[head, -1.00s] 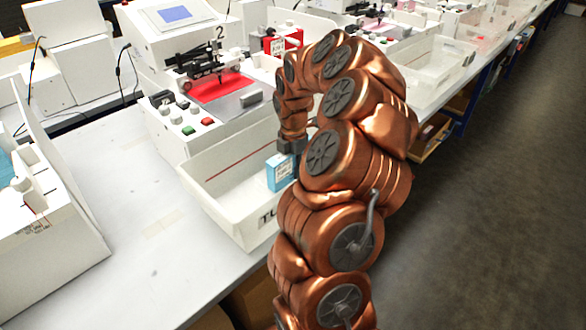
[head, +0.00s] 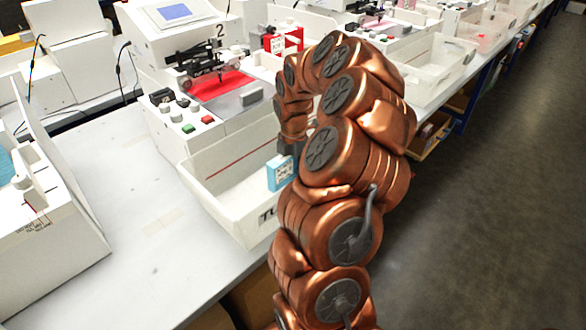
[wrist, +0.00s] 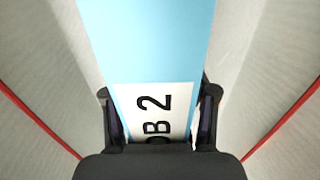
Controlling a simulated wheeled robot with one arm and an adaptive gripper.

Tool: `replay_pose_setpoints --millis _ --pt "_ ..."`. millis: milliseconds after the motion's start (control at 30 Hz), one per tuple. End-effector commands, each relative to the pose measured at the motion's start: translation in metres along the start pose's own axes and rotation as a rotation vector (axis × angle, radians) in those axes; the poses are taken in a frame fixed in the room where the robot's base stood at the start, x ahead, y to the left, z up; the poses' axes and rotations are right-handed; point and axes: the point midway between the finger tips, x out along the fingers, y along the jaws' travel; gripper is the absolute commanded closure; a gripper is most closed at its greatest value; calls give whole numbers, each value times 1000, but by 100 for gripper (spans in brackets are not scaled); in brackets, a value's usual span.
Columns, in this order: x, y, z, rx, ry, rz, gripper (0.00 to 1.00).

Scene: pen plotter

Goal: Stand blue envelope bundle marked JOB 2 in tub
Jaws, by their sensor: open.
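The blue envelope bundle (head: 280,172) stands upright inside the white tub (head: 222,205), near its right end. In the wrist view the bundle (wrist: 146,42) fills the middle, and its white label shows "OB 2", with the rest of the marking hidden by my gripper. My gripper (wrist: 160,112) is open, with one finger on each side of the bundle's labelled end. In the head view my gripper (head: 288,148) is at the bundle's top, partly hidden by my arm. Whether the fingers touch the bundle cannot be told.
The plotter marked 2 (head: 180,120) with a red sheet (head: 218,86) stands behind the tub. A red box (head: 284,40) is beside it. Another white machine (head: 45,225) is at left. The bare table (head: 130,185) between them is clear. More stations line the bench at upper right.

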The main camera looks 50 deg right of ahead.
Motion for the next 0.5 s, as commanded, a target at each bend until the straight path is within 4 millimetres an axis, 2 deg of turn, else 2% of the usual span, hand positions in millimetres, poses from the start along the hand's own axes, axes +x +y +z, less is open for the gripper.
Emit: replay_pose_setpoints --millis 133,267,500 --pt "-7 0 0 0 -1 1 42" --pt "-25 2 1 1 -3 6 42" --pt "-73 1 1 2 -3 6 42"
